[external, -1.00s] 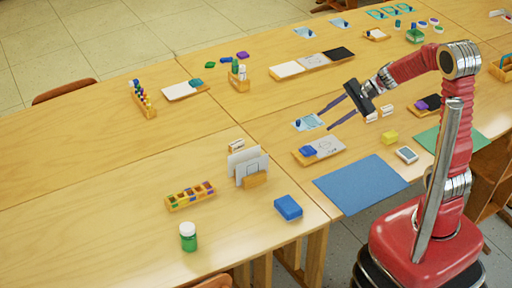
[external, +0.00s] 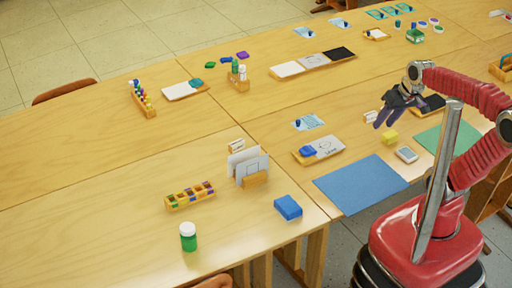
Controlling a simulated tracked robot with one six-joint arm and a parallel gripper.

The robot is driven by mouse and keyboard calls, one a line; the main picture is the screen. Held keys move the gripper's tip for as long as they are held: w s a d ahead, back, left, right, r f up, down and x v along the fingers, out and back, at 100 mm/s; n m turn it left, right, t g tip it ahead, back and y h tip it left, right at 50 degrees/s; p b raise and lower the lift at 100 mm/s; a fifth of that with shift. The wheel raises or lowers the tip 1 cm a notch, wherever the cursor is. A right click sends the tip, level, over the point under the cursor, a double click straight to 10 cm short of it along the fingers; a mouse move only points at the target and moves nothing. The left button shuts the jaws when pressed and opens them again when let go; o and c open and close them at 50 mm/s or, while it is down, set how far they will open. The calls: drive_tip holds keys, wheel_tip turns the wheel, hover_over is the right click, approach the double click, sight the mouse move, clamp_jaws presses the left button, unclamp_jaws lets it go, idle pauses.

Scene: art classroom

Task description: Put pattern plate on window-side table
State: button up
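I cannot tell for sure which thing is the pattern plate. A wooden tray with a blue block and a pale printed card (external: 325,147) lies on the near right table. A dark tray (external: 434,106) lies at the right, partly hidden by my arm. A light blue sheet with a small blue knob (external: 312,122) lies beyond the card tray. My gripper (external: 385,122) points down over the right table, near the yellow block, with its dark purple fingers apart and nothing seen between them. Which table is the window-side one does not show.
A blue mat (external: 360,184), yellow block (external: 390,138), small grey-white device (external: 406,154) and green mat (external: 450,138) lie near my base. A card stand (external: 255,180), blue box (external: 288,207) and green jar (external: 188,238) stand left. The left table has bare room.

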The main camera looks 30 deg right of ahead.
drive_tip(key=d, duration=0.1)
drive_tip(key=s+d+r+n+h, duration=0.1)
drive_tip(key=shift+s+d+r+t, duration=0.15)
drive_tip(key=shift+s+d+t, duration=0.1)
drive_tip(key=shift+d+t, duration=0.15)
